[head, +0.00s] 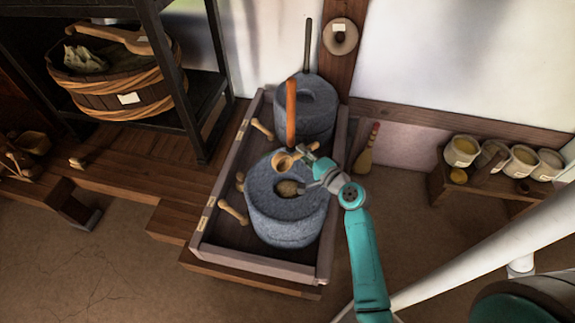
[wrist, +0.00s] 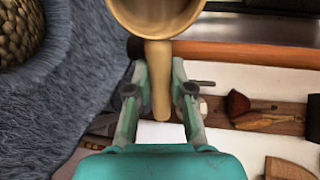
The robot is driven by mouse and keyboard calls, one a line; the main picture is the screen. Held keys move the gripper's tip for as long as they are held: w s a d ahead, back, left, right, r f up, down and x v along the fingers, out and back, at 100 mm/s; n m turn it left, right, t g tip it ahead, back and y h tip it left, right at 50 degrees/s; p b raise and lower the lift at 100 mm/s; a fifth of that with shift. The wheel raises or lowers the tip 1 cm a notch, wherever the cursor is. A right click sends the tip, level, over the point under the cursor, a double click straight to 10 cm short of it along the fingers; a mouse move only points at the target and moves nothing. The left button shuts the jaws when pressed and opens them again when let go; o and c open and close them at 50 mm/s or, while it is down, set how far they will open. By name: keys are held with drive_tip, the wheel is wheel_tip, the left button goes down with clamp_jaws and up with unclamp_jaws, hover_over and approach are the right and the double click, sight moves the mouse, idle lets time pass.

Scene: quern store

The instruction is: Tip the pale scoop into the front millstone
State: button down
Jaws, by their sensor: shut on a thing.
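The front millstone (head: 286,222) is a thick grey round stone in a wooden tray. A light-brown heap of grain-like matter (head: 287,188) sits in its central hole; it also shows at the upper left of the wrist view (wrist: 17,28). My gripper (head: 310,153) is shut on the handle of the pale scoop (head: 283,163), above the far side of this stone. In the wrist view the scoop's handle (wrist: 160,85) lies between the fingers, with its round bowl beyond, partly cut off by the frame. I cannot tell its exact tilt or whether it holds anything.
An orange upright handle (head: 291,112) stands close behind the scoop. A second millstone (head: 308,108) is behind in the same tray (head: 215,225). Small wooden scoops lie along the tray's left side. A brush (head: 368,150) leans at right, near a bench of pots (head: 490,190).

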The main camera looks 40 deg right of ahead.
drive_tip(key=shift+r, duration=1.9)
